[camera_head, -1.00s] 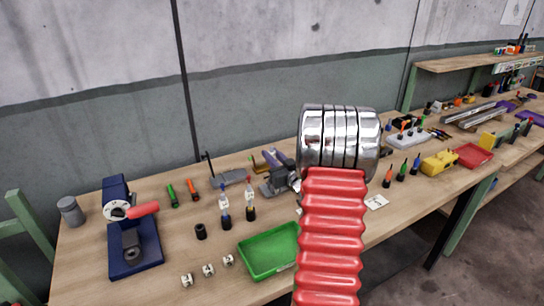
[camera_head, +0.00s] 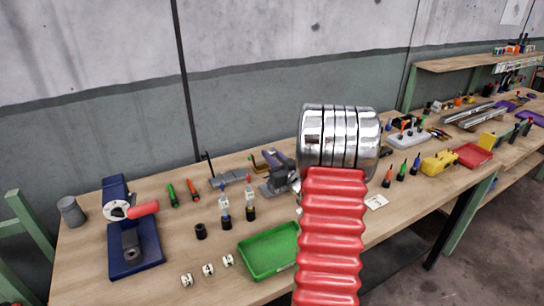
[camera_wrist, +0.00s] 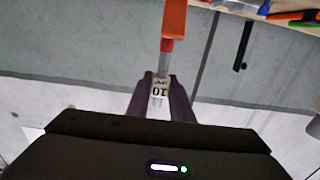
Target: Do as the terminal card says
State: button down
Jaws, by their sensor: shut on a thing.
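In the wrist view my gripper (camera_wrist: 160,95) is shut on a narrow tool (camera_wrist: 166,45) with an orange end, a red band and a pale part marked with what looks like 10. The tool extends away from the jaws. In the head view my arm hides the gripper and this tool. A small white card (camera_head: 376,202) lies on the bench right of my arm, its print too small to read. Three small white pieces (camera_head: 208,269) sit at the front edge.
A green tray (camera_head: 268,251) lies at the front beside my arm. A blue press (camera_head: 132,235) with a red handle stands at left. A vise (camera_head: 279,178) is behind the tray. A yellow device (camera_head: 440,161) and a red tray (camera_head: 472,155) are at right.

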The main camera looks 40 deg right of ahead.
jog(key=shift+f, duration=2)
dwell(0.5)
jog(key=c, duration=1.5)
grip_release()
jog(key=shift+s, duration=0.1)
jog(key=v, duration=1.3)
jog(key=shift+s+a, duration=0.1)
jog(key=shift+s, duration=0.2)
